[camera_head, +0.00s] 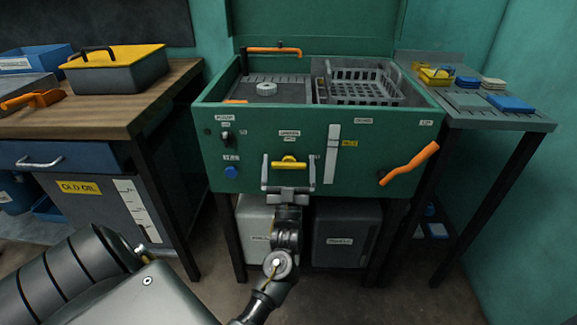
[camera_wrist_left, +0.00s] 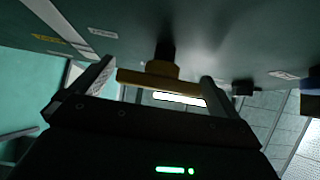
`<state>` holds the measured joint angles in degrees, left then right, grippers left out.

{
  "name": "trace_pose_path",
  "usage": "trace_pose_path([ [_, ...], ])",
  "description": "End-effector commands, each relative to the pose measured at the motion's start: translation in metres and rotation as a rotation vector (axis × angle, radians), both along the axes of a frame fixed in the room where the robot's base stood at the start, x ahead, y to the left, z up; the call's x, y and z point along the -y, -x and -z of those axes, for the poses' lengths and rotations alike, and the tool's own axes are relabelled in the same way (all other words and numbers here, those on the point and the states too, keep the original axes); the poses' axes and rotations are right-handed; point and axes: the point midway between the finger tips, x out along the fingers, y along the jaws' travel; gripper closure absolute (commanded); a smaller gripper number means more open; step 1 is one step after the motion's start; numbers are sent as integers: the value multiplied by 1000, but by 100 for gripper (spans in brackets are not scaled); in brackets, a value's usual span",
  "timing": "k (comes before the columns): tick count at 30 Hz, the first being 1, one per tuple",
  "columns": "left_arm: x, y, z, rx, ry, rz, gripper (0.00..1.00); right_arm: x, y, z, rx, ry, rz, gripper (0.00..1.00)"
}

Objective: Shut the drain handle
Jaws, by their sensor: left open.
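A yellow bar handle (camera_head: 288,164) sits level on the front of the green washing cabinet, under a small label too small to read. I take it as the drain handle. In the left wrist view the yellow handle (camera_wrist_left: 162,79) is a crossbar on a dark stem from the green panel. My left gripper (camera_head: 288,171) is open in front of it, one finger on each side of the bar. The wrist view also shows the left gripper (camera_wrist_left: 154,86) around the bar's ends, its jaws apart. My right gripper is not in view.
The green cabinet (camera_head: 350,180) also has an orange lever (camera_head: 408,164) at right, a blue knob (camera_head: 231,172) and a black knob (camera_head: 227,138) at left. A basket (camera_head: 358,82) sits in its basin. A wooden bench (camera_head: 130,110) stands left, a metal side table (camera_head: 490,115) right.

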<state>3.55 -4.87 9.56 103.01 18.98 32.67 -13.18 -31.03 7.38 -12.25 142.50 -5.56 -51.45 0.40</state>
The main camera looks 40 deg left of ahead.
Motion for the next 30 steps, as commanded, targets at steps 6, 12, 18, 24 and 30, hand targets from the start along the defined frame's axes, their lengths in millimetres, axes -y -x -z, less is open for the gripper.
trace_pose_path([
  [6,7,9,13,-3,1,0,0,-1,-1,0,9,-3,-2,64],
  [12,25,32,42,-4,2,1,0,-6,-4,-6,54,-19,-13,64],
  [18,40,50,66,-3,1,1,0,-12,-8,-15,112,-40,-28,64],
  [24,47,60,76,0,1,1,0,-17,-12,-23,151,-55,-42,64],
  [30,47,60,77,0,1,1,0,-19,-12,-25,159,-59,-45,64],
])
